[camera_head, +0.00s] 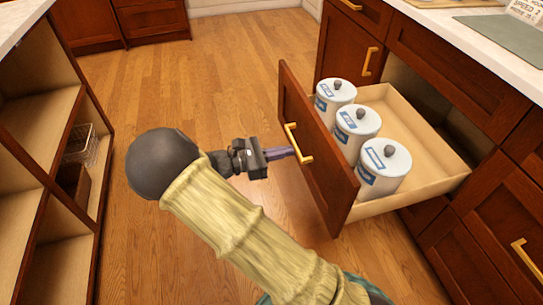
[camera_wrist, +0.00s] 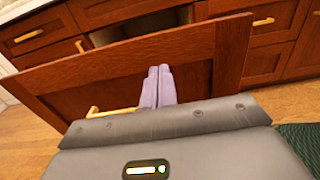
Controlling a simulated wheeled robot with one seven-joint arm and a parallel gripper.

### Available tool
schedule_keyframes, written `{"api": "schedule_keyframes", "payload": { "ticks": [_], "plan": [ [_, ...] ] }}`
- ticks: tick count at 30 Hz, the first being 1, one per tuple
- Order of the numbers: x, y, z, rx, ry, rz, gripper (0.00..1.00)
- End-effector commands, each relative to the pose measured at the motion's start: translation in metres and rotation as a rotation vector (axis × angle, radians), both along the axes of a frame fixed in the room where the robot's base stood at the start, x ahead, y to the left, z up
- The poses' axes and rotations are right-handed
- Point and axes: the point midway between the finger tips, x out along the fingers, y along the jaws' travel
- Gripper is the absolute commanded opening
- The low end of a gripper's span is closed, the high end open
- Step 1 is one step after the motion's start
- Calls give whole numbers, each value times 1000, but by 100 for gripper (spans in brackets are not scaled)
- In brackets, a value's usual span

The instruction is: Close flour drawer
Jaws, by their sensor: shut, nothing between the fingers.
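The flour drawer (camera_head: 419,181) is pulled well out of the cabinet and holds three white lidded canisters (camera_head: 356,122). Its reddish-brown front (camera_head: 316,165) faces left and bears a gold handle (camera_head: 297,144). My gripper (camera_head: 291,152) is shut and empty, with its purple fingers close to the drawer front beside the handle. In the wrist view the closed fingers (camera_wrist: 158,86) point at the front panel (camera_wrist: 200,62), and the handle (camera_wrist: 110,112) is to their left. I cannot tell whether the fingertips touch the panel.
Open shelving (camera_head: 45,165) with a wire basket (camera_head: 80,143) stands at the left. More cabinets with gold handles (camera_head: 527,260) flank the drawer. A pale counter (camera_head: 480,45) lies above it. The wooden floor (camera_head: 220,60) between is clear.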

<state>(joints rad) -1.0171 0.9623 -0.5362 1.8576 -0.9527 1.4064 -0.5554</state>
Motion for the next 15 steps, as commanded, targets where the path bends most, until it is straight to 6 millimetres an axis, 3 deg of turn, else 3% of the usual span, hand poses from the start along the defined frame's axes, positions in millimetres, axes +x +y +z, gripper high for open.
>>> {"api": "schedule_keyframes", "payload": {
  "ticks": [9,15],
  "plan": [
    [11,-57,-4,1,-1,-4,0],
    [16,-80,-2,1,-1,-1,0]
  ]
}}
